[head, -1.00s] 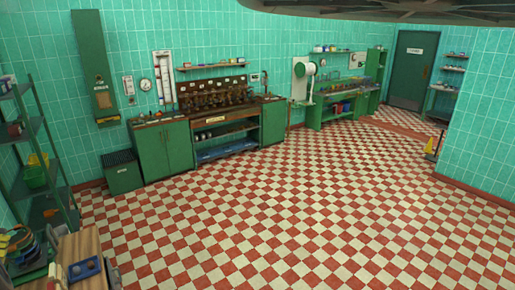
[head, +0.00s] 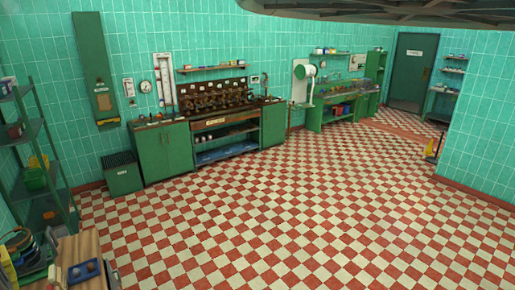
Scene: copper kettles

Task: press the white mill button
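No white mill button can be made out in the head view. A green and white round-headed machine (head: 307,72), which may be the mill, stands by the far wall at the left end of a green bench; any button on it is too small to tell. My gripper is not in view.
Green cabinets (head: 163,152) with a row of copper-brown kettles (head: 215,96) line the back wall. Green shelves (head: 40,150) and a wooden-topped table (head: 85,245) stand at left. A tiled wall juts in at right. The checkered floor (head: 290,220) is widely clear.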

